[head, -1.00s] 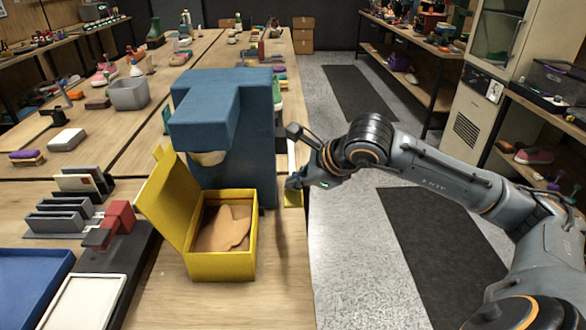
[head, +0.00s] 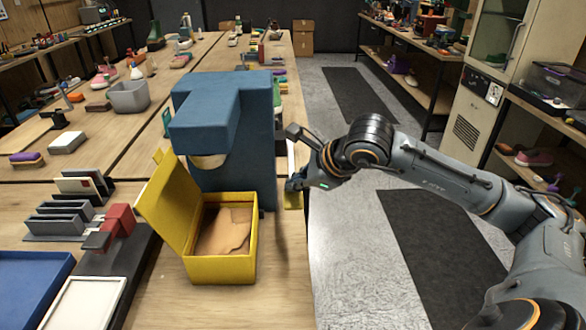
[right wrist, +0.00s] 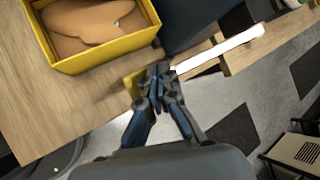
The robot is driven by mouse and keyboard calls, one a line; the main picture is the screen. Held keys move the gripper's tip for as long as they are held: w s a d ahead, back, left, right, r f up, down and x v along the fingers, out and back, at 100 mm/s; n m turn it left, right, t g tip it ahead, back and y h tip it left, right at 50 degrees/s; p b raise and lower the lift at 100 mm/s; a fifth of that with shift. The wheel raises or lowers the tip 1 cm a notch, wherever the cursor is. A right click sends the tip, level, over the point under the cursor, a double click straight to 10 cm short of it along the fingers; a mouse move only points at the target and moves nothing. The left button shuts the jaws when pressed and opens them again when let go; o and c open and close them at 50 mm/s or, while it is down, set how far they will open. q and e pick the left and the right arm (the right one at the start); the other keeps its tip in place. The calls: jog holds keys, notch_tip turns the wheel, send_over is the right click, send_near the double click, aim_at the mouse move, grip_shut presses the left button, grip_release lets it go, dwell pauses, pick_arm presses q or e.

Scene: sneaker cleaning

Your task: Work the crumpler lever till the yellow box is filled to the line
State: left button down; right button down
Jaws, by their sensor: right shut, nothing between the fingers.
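The blue crumpler (head: 222,115) stands on the bench, with a pale rounded outlet (head: 208,161) under its overhang. The open yellow box (head: 222,269) sits in front of it, lid tilted up to the left. Brown paper (head: 222,232) lies inside, below the rim; I cannot make out a line. The paper also shows in the right wrist view (right wrist: 90,22). A white bar (right wrist: 222,50), seemingly the lever, runs along the crumpler's right side, with a yellow piece (right wrist: 132,84) near my right gripper (right wrist: 157,70). That gripper is shut and empty; contact is unclear. My left gripper is out of view.
Left of the box are a dark fixture with a red block (head: 118,218), grey card holders (head: 62,222), a blue tray (head: 28,285) and a white tray (head: 82,303). A grey bin (head: 128,96) stands farther back. Open floor (head: 345,250) lies right of the bench.

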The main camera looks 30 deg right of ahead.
jog(key=shift+w+d+r+p, duration=0.1)
jog(key=shift+r+p, duration=0.95)
jog(key=shift+r, duration=0.6)
jog(key=shift+w+r+p, duration=0.1)
jog(key=shift+r+p, duration=0.9)
jog(key=shift+r, duration=0.65)
notch_tip(320, 180, up, 5)
jog(key=p, duration=0.3)
jog(key=shift+w+d, duration=0.1)
